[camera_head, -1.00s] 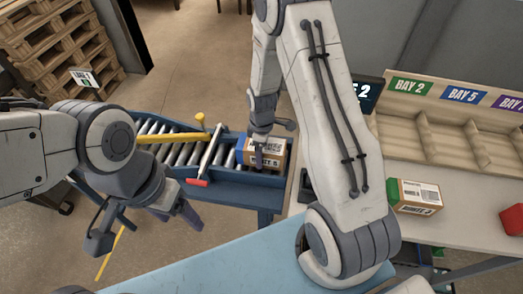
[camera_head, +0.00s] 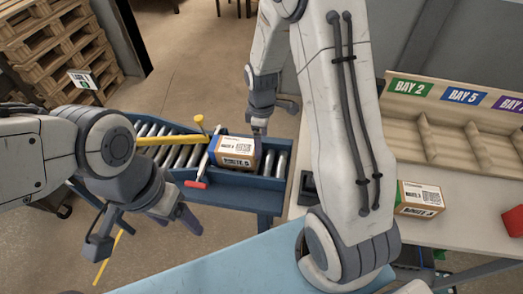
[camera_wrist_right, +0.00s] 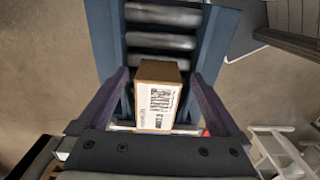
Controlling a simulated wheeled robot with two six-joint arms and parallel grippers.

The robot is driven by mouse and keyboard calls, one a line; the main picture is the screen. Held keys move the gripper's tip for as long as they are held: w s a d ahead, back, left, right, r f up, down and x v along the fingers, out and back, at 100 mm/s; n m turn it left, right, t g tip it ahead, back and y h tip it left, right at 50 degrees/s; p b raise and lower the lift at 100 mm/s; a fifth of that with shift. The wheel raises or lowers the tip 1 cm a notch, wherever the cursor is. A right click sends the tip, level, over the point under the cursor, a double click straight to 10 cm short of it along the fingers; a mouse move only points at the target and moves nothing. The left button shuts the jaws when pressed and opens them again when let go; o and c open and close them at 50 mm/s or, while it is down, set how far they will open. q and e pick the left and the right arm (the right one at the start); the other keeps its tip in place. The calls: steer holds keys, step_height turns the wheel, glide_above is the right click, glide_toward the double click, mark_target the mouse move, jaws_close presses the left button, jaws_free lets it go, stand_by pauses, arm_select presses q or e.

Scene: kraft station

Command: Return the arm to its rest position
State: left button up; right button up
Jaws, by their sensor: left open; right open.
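My right arm reaches over the roller conveyor (camera_head: 270,182). Its open gripper (camera_head: 272,120) is at the far side of a brown box with a white label (camera_head: 236,153), which sits on the rollers. In the right wrist view, the box (camera_wrist_right: 160,95) shows between and beyond the two spread fingers (camera_wrist_right: 160,110), with a gap on both sides. My left gripper (camera_head: 143,228) is open and empty in front of the conveyor, over the floor.
A white lever with a red end (camera_head: 196,184) and a yellow bar (camera_head: 165,139) lie left of the box. A second box (camera_head: 419,198) and a red object (camera_head: 513,220) sit on the right table, before the labelled bay rack (camera_head: 435,135). Pallets (camera_head: 55,50) stand at back left.

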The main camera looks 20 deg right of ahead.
steer(key=s+a+r+m, duration=0.2)
steer(key=s+a+r, duration=0.7)
steer(key=a+r, duration=0.25)
arm_select(q)
steer(key=shift+f, duration=0.25)
arm_select(e)
steer(key=s+a+r+m, duration=0.1)
steer(key=s+a, duration=0.1)
steer(key=s, duration=0.5)
steer(key=s+a+r+m+y, duration=0.1)
steer(key=s+a+r, duration=0.1)
steer(key=s, duration=0.4)
steer(key=shift+s, duration=0.4)
